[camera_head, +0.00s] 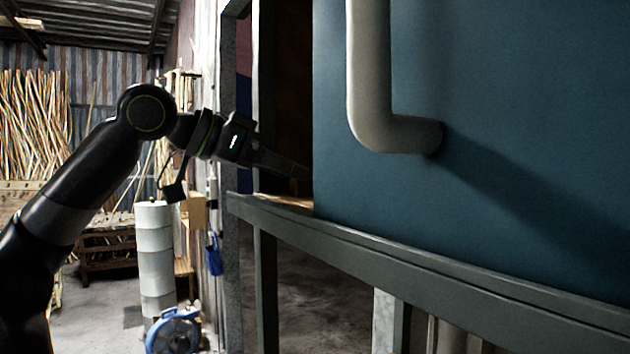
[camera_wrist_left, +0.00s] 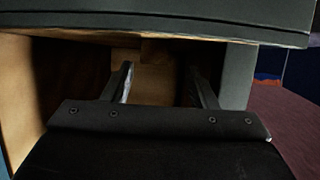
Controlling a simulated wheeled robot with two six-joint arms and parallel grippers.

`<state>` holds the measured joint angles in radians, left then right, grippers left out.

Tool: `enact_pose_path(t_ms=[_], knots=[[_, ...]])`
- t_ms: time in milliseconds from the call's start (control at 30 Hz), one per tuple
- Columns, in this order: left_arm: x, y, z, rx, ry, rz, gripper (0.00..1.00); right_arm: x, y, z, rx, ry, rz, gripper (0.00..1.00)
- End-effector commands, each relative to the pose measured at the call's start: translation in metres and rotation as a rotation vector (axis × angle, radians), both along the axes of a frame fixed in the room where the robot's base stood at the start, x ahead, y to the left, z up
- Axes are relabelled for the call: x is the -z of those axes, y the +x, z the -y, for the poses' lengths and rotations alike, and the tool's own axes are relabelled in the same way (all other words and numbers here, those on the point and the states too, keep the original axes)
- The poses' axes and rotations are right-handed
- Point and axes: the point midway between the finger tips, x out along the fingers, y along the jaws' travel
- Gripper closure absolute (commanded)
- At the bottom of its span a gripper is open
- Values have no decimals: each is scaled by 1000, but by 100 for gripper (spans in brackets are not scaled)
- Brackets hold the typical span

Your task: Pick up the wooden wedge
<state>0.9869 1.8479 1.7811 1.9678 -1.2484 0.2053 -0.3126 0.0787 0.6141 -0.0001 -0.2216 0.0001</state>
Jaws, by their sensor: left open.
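My left gripper (camera_head: 288,167) reaches from the left into the narrow opening beside the blue panel, and its tips are partly hidden by the panel's edge. In the left wrist view, its two fingers (camera_wrist_left: 163,80) stand apart, with tan wood (camera_wrist_left: 152,88) showing between and beyond them. A small wooden block (camera_wrist_left: 166,50) shows above, under a dark beam. It may be the wooden wedge, but its full shape is hidden. I cannot tell whether the fingers touch any wood. My right gripper is not in view.
The large blue panel (camera_head: 500,150) with a bent pale pipe (camera_head: 370,90) fills the right side. A grey metal frame rail (camera_head: 400,262) runs below it. Rattan poles (camera_head: 35,125), a white cylinder stack (camera_head: 155,255) and a blue round device (camera_head: 175,330) stand behind at left.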

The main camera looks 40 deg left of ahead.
Motion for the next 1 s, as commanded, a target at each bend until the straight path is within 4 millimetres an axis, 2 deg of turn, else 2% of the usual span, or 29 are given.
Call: enact_pose_path(t_ms=[100,233,533,867,1000], knots=[[2,5,2,0,1,0,47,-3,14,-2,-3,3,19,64],[3,14,8,1,0,-2,47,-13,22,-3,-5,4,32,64],[16,43,24,1,-1,-1,47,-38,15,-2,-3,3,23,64],[21,48,25,-1,0,1,47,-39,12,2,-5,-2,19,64],[21,48,25,-1,0,1,63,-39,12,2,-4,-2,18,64]])
